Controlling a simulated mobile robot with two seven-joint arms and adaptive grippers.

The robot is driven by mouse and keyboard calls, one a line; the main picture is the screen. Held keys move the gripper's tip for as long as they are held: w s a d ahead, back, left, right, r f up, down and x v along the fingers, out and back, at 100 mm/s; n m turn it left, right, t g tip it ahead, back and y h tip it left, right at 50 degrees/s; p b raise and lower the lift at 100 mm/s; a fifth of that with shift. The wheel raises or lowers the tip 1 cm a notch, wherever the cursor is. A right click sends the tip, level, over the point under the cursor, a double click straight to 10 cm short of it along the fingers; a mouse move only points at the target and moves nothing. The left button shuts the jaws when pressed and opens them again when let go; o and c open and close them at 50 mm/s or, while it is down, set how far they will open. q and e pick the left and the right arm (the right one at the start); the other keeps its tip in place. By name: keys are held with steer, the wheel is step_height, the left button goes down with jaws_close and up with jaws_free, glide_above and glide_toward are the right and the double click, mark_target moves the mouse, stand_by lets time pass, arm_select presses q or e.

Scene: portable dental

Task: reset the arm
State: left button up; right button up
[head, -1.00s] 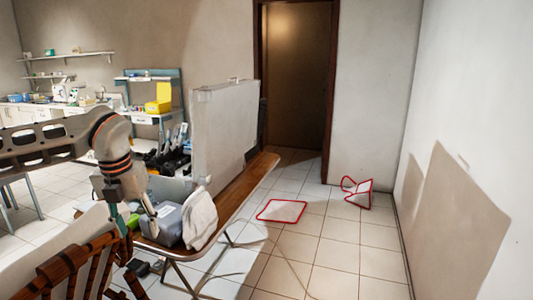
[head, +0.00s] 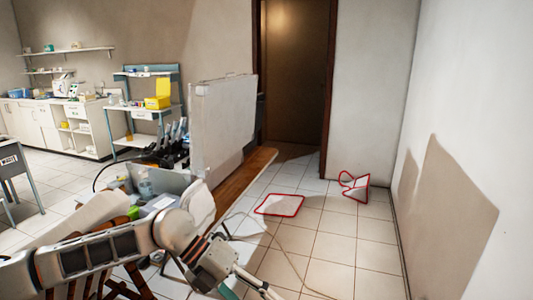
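My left arm comes in from the lower left in the head view. Its gripper (head: 249,290) is at the bottom edge, right of the wooden folding table's near end. Its two finger parts, one pale and one teal, stand apart with a gap between them. Their tips reach the picture's lower edge. I see nothing held between them. My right arm and gripper are not in view.
The wooden table (head: 247,172) bears an upright white case (head: 222,125), a grey box and a white cloth (head: 199,207). A wooden chair (head: 125,285) is behind my arm. A red-edged sheet (head: 279,205) lies on the tiled floor.

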arm_select(q)
steer(key=s+d+r+n+t+h, duration=0.4)
steer(key=d+r+n+h, duration=0.2)
steer(key=d+n+h, duration=0.3)
steer(key=w+a+f+n+t+y, duration=0.35)
steer(key=a+f+n+t, duration=0.3)
steer(key=n, duration=0.25)
steer(key=w+a+f+n+t+y, duration=0.2)
steer(key=a+f+n+t+y, duration=0.2)
steer(key=a+f+n+t, duration=0.35)
steer(key=s+a+f+n+g+y, duration=0.1)
steer(key=s+a+f+n+y, duration=0.2)
steer(key=f, duration=0.4)
steer(key=s+a+f+n+g+y, duration=0.2)
steer(key=s+a+f+n, duration=0.1)
steer(key=s+a+f, duration=0.3)
steer(key=s+a+f+n+g+y, duration=0.1)
steer(key=s+a+f+n+y, duration=0.2)
steer(key=s+a+f, duration=0.2)
step_height(320, 180, down, 4)
steer(key=shift+s+a+f+g+y, duration=0.15)
steer(key=shift+s+g+y, duration=0.2)
steer(key=shift+s, duration=0.75)
steer(key=shift+n, duration=0.25)
